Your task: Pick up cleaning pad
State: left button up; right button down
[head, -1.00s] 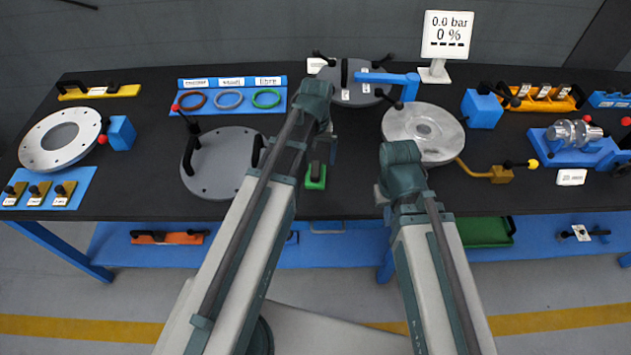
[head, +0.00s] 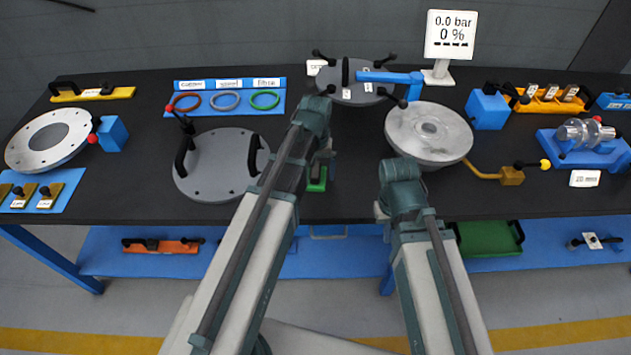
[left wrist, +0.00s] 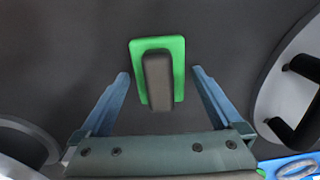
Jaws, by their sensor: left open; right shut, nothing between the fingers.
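The cleaning pad is a green plate with a dark grey block grip on top. It lies on the dark table near the front edge, partly hidden by my left arm in the head view (head: 316,187). In the left wrist view the pad (left wrist: 178,72) shows whole, between and a little beyond the open fingers of my left gripper (left wrist: 160,82). A gap shows on each side, and neither finger touches it. My left gripper (head: 325,155) is above the pad in the head view. My right gripper (head: 383,208) is shut and empty, mostly hidden behind its own arm, right of the pad.
A grey lid with black handles (head: 220,170) lies left of the pad. A round metal flange (head: 430,135) stands to the right, close to my right arm. A grey disc with a blue bar (head: 345,90) is behind. Bare table surrounds the pad.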

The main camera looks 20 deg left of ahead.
aim_at(315, 168)
pick_arm(q)
jog(key=c, duration=1.4)
jog(key=shift+r+p, duration=0.75)
jog(key=shift+p, duration=0.1)
notch_tip(315, 168, up, 3)
jog(key=p, duration=0.3)
jog(key=s+d, duration=0.1)
jog(key=d, duration=0.4)
jog(key=s+d, duration=0.1)
jog(key=d, duration=0.4)
jog(key=s+d, duration=0.2)
jog(key=d, duration=0.3)
jog(key=shift+d+r, duration=0.25)
jog(key=shift+d, duration=0.05)
